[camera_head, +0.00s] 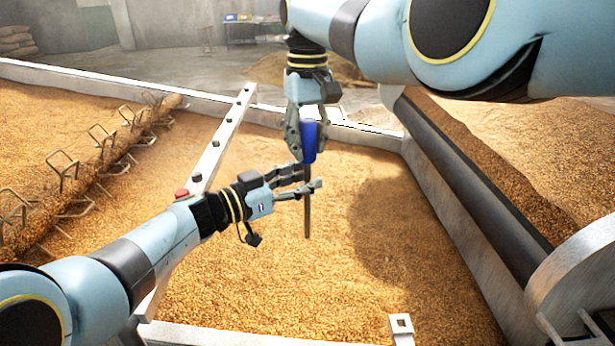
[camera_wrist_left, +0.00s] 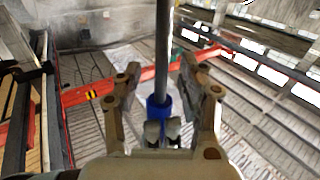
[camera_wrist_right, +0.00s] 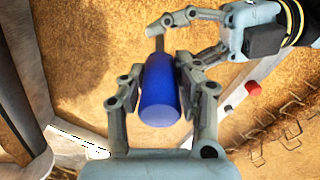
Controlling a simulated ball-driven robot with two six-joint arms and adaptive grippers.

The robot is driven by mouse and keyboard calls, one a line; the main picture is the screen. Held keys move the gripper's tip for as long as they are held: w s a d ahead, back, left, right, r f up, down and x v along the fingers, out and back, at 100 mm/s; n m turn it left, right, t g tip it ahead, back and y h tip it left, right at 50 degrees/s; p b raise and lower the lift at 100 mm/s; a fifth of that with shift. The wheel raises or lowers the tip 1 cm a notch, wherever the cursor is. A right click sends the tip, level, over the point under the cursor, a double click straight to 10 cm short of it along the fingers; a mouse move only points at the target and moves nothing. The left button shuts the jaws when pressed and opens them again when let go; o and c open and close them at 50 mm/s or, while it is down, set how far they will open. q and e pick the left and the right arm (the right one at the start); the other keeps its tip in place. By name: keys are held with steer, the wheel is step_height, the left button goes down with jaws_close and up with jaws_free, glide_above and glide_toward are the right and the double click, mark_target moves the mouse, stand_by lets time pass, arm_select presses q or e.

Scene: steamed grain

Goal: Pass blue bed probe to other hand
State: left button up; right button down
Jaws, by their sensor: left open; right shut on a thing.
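The blue bed probe (camera_head: 309,143) has a blue handle and a long dark rod, and it hangs upright, rod down, above the grain. My right gripper (camera_head: 306,140) is shut on the blue handle from above; the handle also shows between its fingers in the right wrist view (camera_wrist_right: 160,92). My left gripper (camera_head: 300,184) is open, with its fingers on both sides of the rod just below the handle. In the left wrist view the rod (camera_wrist_left: 162,50) passes between the open fingers. Whether the left fingers touch the rod cannot be told.
Golden grain (camera_head: 270,270) fills the bed below. A metal bar with a red knob (camera_head: 182,193) crosses left of my left gripper. A rotor with wire loops (camera_head: 90,165) lies at the left. A dark-topped wall (camera_head: 470,190) bounds the right side.

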arm_select(q)
steer(key=shift+w+d, duration=0.35)
steer(key=shift+d, duration=0.3)
jaws_close()
steer(key=shift+r, duration=0.1)
arm_select(e)
steer(key=c, duration=0.9)
jaws_free()
steer(key=shift+o, duration=0.2)
